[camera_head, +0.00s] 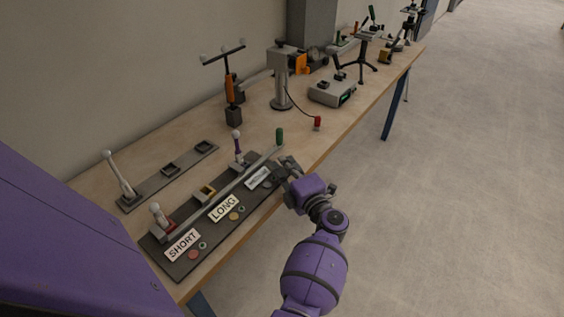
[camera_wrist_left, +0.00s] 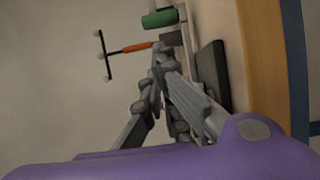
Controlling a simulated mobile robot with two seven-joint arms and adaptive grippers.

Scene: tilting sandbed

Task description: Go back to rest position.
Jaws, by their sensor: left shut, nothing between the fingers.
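My left gripper (camera_head: 283,168) is at the right end of a dark panel (camera_head: 222,232) on the wooden table, close to the table's front edge. Its fingers are shut and hold nothing; they also show in the left wrist view (camera_wrist_left: 158,88). In the head view I cannot tell whether the fingertips touch the panel. A long grey bar with a green grip (camera_head: 280,136) lies along the panel, and the grip is just beyond the gripper. The green grip also shows in the left wrist view (camera_wrist_left: 160,19). My right gripper is not in view.
The panel carries SHORT (camera_head: 183,245) and LONG (camera_head: 224,208) labels. Behind it are a lever strip (camera_head: 165,180) and an orange T-handled post (camera_head: 230,90). A grey stand (camera_head: 281,80), a red plug (camera_head: 317,123) and a meter box (camera_head: 332,92) stand farther back. Floor to the right is clear.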

